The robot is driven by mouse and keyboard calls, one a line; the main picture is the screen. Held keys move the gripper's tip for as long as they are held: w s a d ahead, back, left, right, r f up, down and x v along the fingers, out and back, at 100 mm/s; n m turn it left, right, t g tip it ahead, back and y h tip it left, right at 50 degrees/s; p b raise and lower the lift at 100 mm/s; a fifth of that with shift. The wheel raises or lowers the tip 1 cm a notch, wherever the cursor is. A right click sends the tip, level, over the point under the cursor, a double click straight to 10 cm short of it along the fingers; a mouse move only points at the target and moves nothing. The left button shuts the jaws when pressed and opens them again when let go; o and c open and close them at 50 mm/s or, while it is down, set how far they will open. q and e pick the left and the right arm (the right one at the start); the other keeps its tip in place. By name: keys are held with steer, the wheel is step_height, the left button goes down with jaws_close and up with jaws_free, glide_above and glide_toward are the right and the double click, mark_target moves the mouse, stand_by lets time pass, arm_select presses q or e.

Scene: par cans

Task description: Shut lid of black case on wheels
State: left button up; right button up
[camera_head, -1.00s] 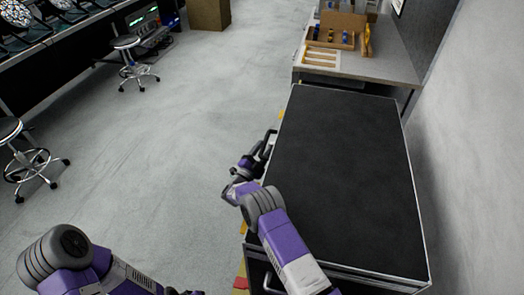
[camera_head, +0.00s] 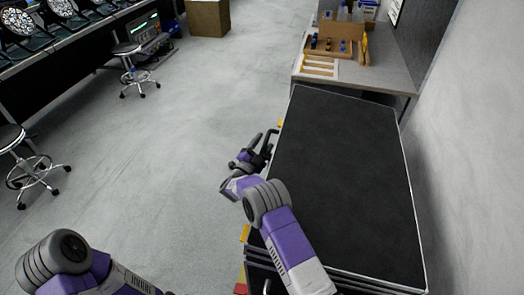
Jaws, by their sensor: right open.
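The black case (camera_head: 345,185) stands on the right, with a flat black top edged in pale metal. Its lid lies down over the case as far as this view shows; whether it is fully seated I cannot tell. My right gripper (camera_head: 264,142) is beside the case's left edge, toward its far end, with its dark fingers apart and nothing seen between them. Whether a finger touches the lid's edge is unclear. My right forearm crosses the near left corner of the case. My left arm is at the lower left, and its gripper is out of the picture. The case's wheels are hidden.
A grey workbench (camera_head: 385,73) with a wooden tool rack (camera_head: 340,47) stands beyond the case. A wall runs close on the right. Two stools (camera_head: 132,65) and a bench of lamps are at the left. The grey floor between is clear.

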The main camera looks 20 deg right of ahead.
steer(key=shift+w+a+r, duration=0.15)
steer(key=shift+a+r, duration=0.25)
steer(key=shift+r, duration=0.35)
steer(key=shift+d, duration=0.1)
steer(key=v, duration=0.8)
steer(key=shift+s+f, duration=0.4)
steer(key=shift+s, duration=0.05)
